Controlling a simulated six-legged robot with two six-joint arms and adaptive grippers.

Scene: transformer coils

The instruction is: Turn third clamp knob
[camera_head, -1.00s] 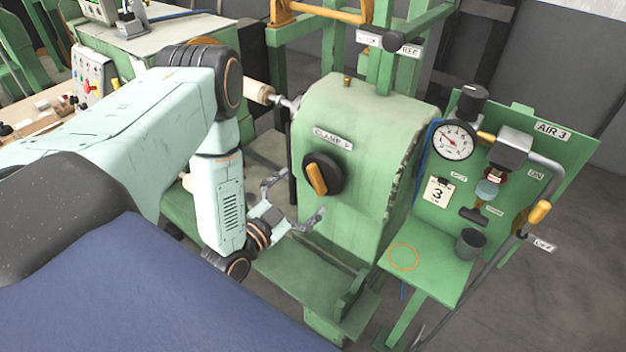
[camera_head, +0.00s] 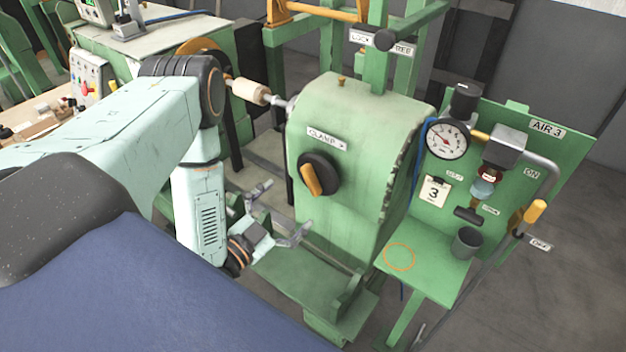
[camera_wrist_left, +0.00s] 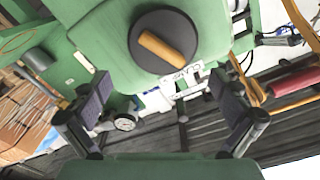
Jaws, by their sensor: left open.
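The clamp knob (camera_head: 318,174) is a black disc with an orange handle bar, on the front of the green clamp housing (camera_head: 350,220). A label reading CLAMP sits above it; its number is hard to read. In the head view the orange bar is tilted slightly from vertical. My left gripper (camera_head: 281,212) is open and empty, below and left of the knob, apart from it. In the left wrist view the knob (camera_wrist_left: 164,47) shows at the upper middle, beyond and above the spread fingers (camera_wrist_left: 170,110). My right gripper is not in view.
Right of the housing stands the AIR 3 panel (camera_head: 563,150) with a gauge (camera_head: 446,139), a lever with an orange grip (camera_head: 535,211) and a dark cup (camera_head: 466,243) on its shelf. A spindle with a pale roller (camera_head: 250,91) lies behind my left arm.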

